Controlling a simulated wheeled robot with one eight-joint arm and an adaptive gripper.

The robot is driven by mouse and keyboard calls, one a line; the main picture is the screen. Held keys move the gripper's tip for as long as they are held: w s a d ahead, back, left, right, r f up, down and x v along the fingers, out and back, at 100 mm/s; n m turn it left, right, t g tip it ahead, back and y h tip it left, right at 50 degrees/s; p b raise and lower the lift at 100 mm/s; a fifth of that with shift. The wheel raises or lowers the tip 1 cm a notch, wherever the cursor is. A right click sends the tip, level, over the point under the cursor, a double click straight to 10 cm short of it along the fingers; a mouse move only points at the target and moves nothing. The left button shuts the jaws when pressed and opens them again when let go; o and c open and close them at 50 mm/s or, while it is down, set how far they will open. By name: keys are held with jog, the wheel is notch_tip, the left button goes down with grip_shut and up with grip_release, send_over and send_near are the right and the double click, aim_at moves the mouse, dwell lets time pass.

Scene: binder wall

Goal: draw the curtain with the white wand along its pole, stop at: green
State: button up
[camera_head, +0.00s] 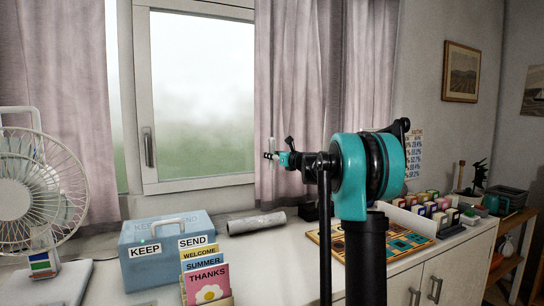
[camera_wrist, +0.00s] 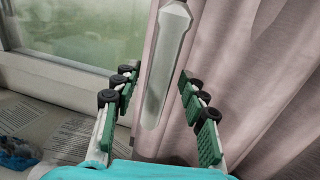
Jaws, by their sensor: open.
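The white wand (camera_wrist: 165,70) hangs in front of the left edge of the pink right-hand curtain (camera_head: 325,90). In the wrist view the curtain (camera_wrist: 250,60) fills the right side. My gripper (camera_wrist: 160,95) is open, with its green-padded fingers on either side of the wand and gaps visible to both. In the head view my gripper (camera_head: 273,156) reaches left to the curtain's edge, and a short piece of the wand (camera_head: 273,144) shows by its fingertips. The pole and any green mark on it are out of view.
A second pink curtain (camera_head: 60,90) hangs left of the window (camera_head: 200,90). On the counter stand a fan (camera_head: 25,185), a blue box (camera_head: 165,248), cards (camera_head: 206,280), a grey roll (camera_head: 257,222) and a patterned board (camera_head: 400,243). The space before the window glass is clear.

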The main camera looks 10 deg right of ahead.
jog(key=shift+w+a, duration=0.2)
jog(key=shift+w, duration=0.15)
grip_shut()
dwell(0.3)
